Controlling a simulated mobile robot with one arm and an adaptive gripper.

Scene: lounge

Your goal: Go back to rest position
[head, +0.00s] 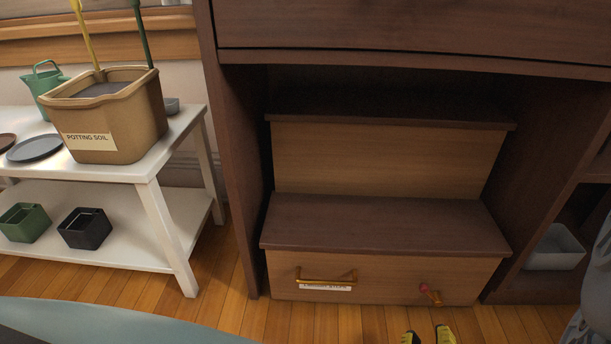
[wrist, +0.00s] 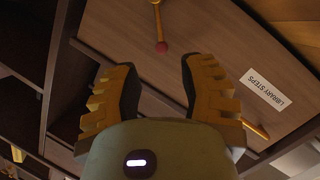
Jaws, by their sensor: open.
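My gripper (head: 428,336) shows only its yellow and black fingertips at the bottom edge of the head view. In the wrist view my gripper (wrist: 160,90) is open, its two yellow fingers apart with nothing between them. Ahead of it is the front of the wooden library steps (head: 390,223), with a brass handle and a label reading "LIBRARY STEPS" (wrist: 265,88). A small brass piece with a red end (wrist: 160,46) is on the same front panel; it also shows in the head view (head: 430,293). The gripper appears apart from the panel.
The steps stand in a recess of a dark wood cabinet (head: 232,170). At left a white shelf table (head: 160,215) holds a potting soil bin (head: 130,120), a green watering can and pots. A grey bin (head: 556,250) sits in a cubby at right. Some wooden floor (head: 225,290) is bare.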

